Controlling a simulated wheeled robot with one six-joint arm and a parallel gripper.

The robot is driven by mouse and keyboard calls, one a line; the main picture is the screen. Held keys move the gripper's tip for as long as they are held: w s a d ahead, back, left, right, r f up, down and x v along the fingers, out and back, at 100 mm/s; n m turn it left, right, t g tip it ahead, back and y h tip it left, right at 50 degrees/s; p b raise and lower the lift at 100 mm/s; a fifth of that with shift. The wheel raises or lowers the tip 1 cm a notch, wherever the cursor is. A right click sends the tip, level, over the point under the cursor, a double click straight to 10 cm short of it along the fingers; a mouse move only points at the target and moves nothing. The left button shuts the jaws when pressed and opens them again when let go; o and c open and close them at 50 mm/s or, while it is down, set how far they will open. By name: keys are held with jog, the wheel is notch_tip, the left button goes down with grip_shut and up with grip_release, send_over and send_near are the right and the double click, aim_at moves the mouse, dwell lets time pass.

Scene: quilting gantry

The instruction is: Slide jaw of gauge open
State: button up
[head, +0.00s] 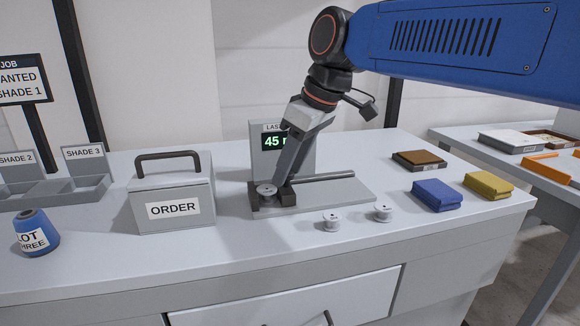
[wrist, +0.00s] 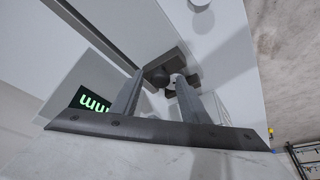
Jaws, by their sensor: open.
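The gauge stands on the bench with a grey base plate (head: 335,198), a rod (head: 325,176) and a display (head: 273,142) whose visible part reads 45. Dark jaws (head: 288,197) sit at the left end of the plate, with a pale spool (head: 266,189) between them. My gripper (head: 283,182) points down at the right-hand jaw. In the wrist view my gripper (wrist: 161,77) is open, its fingers on either side of a dark jaw part (wrist: 157,75). I cannot tell whether the fingers touch it. The display shows partly at the left (wrist: 95,100).
Two loose spools (head: 331,220) (head: 383,211) stand in front of the gauge. An ORDER box (head: 173,190) with a handle is at left, with a blue LOT THREE cone (head: 37,233) beyond it. Blue (head: 437,195) and yellow (head: 488,184) folded cloths lie at right.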

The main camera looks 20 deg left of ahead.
jog(key=shift+f, duration=0.1)
jog(key=shift+c, duration=0.6)
grip_shut()
jog(key=shift+w+d, duration=0.5)
jog(key=shift+d, duration=0.2)
jog(key=shift+w+d, duration=0.45)
jog(key=shift+d, duration=0.2)
jog(key=shift+o, duration=0.6)
grip_release()
jog(key=shift+d, duration=0.1)
jog(key=v, duration=1.7)
jog(key=shift+r, duration=0.25)
